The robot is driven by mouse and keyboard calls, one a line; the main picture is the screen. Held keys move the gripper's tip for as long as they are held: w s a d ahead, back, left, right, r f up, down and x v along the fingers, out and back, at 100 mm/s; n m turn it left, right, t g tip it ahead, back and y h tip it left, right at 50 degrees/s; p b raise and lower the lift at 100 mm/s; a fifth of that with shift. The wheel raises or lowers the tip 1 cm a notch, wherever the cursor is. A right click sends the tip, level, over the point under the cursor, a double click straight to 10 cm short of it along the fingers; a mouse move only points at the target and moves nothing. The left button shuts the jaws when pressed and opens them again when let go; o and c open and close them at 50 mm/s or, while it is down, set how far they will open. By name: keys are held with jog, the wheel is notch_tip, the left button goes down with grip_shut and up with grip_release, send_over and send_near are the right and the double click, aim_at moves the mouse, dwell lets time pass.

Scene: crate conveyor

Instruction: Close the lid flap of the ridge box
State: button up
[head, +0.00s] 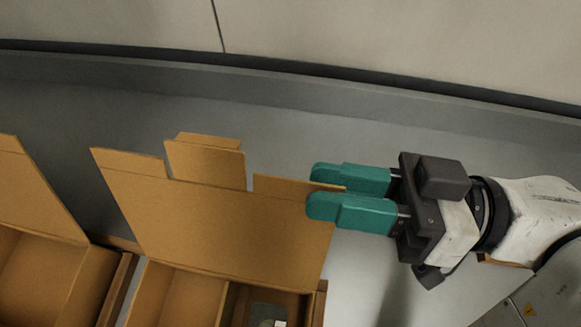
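A brown cardboard box (140,294) stands at the lower middle, cut off by the bottom edge. Its large lid flap (225,225) stands raised, with notched tabs along its upper edge. I take it for the ridge box, but no mark confirms this. My gripper (313,189) has two teal fingers pointing left at the flap's upper right corner. The lower finger overlaps that corner in the picture. The flap's edge shows in the narrow gap between the fingers. I cannot tell whether they touch or pinch it.
Another open cardboard box (62,284) with a raised flap stands close on the left. A smaller cardboard piece (205,162) stands behind the flap. A small grey item (268,313) lies inside the middle box. The grey surface (375,300) below my gripper is clear; a wall runs behind.

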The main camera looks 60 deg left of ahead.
aim_at(289, 182)
jog(key=shift+p+x, duration=0.4)
jog(key=shift+x, duration=2)
grip_shut()
